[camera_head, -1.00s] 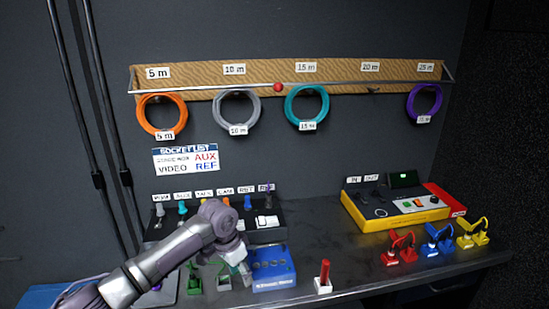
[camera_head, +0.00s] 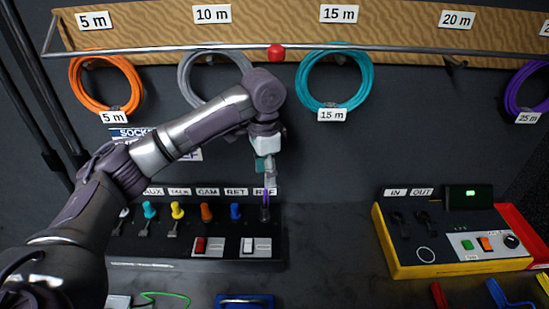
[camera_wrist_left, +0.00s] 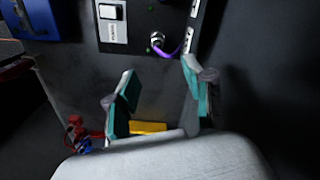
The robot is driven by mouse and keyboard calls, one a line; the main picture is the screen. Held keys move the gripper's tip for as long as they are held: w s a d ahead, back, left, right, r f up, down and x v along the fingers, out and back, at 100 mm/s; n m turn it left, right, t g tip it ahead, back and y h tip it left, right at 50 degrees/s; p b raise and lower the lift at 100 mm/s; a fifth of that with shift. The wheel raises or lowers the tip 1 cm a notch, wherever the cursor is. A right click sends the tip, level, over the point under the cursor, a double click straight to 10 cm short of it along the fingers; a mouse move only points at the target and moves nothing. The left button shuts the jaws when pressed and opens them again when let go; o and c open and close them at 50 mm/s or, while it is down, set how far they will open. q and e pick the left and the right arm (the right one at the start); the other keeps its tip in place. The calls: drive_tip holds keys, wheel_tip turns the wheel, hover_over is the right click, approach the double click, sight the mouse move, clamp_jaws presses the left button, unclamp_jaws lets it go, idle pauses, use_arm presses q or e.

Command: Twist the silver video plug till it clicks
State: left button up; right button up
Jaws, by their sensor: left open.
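The silver plug (camera_wrist_left: 157,40), with a purple cable, is at a dark panel in the left wrist view. In the head view the purple cable shows at the REF position (camera_head: 266,203), the right end of the socket panel (camera_head: 150,250); the plug is too small to make out there. My left gripper (camera_head: 268,178) is just above that position. In the left wrist view its teal-padded fingers (camera_wrist_left: 158,72) are apart with nothing between them. The plug lies beyond the fingertips, apart from them. How far the plug is turned cannot be told.
Coloured plugs stand along the panel, the blue one (camera_head: 236,212) nearest REF. Rocker switches (camera_head: 256,246) lie below. A yellow tester (camera_head: 400,258) stands at right, with bare bench (camera_head: 325,250) between. A rail (camera_head: 400,51) with cable coils runs above.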

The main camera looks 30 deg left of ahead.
sight(265, 203)
use_arm(q)
drive_tip(key=f, duration=0.9)
drive_tip(key=f+p, duration=0.1)
drive_tip(key=f, duration=0.3)
drive_tip(key=shift+s+f, duration=0.2)
drive_tip(key=shift+s, duration=0.1)
clamp_jaws()
